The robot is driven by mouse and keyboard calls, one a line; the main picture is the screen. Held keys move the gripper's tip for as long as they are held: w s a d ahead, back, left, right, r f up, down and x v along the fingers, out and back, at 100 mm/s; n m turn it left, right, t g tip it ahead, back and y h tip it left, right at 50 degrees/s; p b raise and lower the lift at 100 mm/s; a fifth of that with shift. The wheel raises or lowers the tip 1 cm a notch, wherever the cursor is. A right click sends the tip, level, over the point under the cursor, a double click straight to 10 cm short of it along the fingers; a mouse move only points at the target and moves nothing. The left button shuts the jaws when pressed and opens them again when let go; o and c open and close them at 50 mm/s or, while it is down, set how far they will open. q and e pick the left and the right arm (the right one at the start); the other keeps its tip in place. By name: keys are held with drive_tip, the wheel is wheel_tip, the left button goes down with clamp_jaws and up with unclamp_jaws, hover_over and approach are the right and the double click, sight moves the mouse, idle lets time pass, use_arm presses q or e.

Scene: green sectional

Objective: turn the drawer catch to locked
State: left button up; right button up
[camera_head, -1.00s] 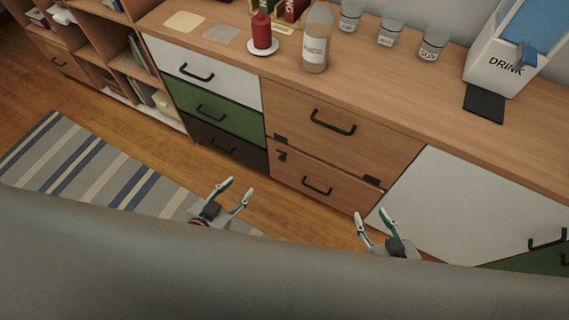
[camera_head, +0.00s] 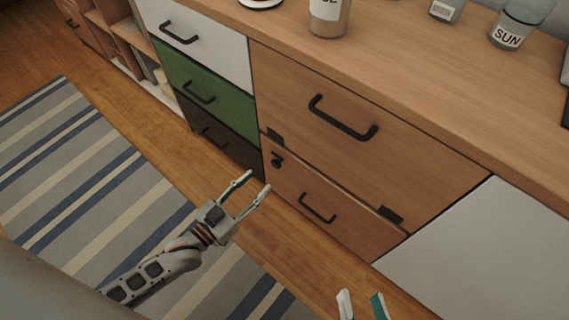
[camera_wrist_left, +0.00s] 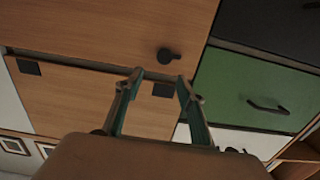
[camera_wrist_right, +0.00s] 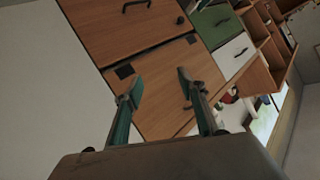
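The drawer catch is a small black knob (camera_head: 277,160) near the top left corner of the lower wooden drawer (camera_head: 296,180). It also shows in the left wrist view (camera_wrist_left: 168,55), just beyond the fingertips, and in the right wrist view (camera_wrist_right: 180,20). Whether it is locked cannot be told. My left gripper (camera_head: 257,182) is open and empty in front of the drawers; in the head view it is just left of and below the catch, apart from it. My right gripper (camera_head: 360,297) is open and empty at the bottom edge, away from the catch.
The upper wooden drawer (camera_head: 350,90) has a black handle (camera_head: 342,118). White, green and dark drawers stand to the left, a white panel (camera_head: 490,255) to the right. A bottle (camera_head: 328,18) stands on the countertop. A striped rug (camera_head: 90,180) covers the floor.

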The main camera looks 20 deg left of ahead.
sight(274, 165)
use_arm(q)
drive_tip(key=x, duration=0.2)
drive_tip(key=f+b+x, duration=0.1)
drive_tip(key=x, duration=0.2)
drive_tip(key=b+x, duration=0.1)
drive_tip(key=x, duration=0.1)
drive_tip(key=shift+w+a+f, duration=0.15)
drive_tip(key=shift+w+f, duration=0.2)
drive_tip(key=shift+w, duration=0.1)
drive_tip(key=shift+w+r, duration=0.1)
drive_tip(key=shift+w, duration=0.35)
use_arm(e)
drive_tip(key=m, duration=0.1)
drive_tip(key=a+m, duration=0.1)
drive_tip(key=shift+s+a+f+m+t, duration=0.2)
drive_tip(key=shift+s+a+m+t, duration=0.1)
use_arm(q)
drive_tip(key=c, duration=1.1)
